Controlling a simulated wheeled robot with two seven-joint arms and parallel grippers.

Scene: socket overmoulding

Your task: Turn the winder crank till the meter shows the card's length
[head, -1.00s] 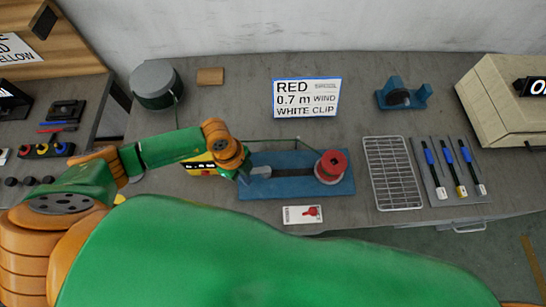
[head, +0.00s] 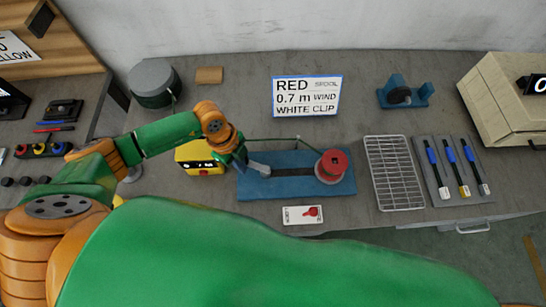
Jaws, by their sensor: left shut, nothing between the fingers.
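The winder (head: 300,187) is a blue base on the bench with a red spool (head: 331,164) at its right end. A thin dark line runs over the base towards the spool. I cannot make out the crank handle apart from these parts. The yellow meter (head: 199,159) stands left of the winder; its display is too small to read. The white card (head: 306,97) behind reads RED spool, 0.7 m WIND, WHITE CLIP. My left gripper (head: 263,171) is shut and empty over the left end of the winder base, apart from the spool. My right gripper is not in view.
A small card with a red picture (head: 302,215) lies in front of the winder. A wire rack (head: 394,173) and a tray of blue-handled tools (head: 453,170) are to the right. A grey-green drum (head: 155,83) and a blue stand (head: 404,94) are behind.

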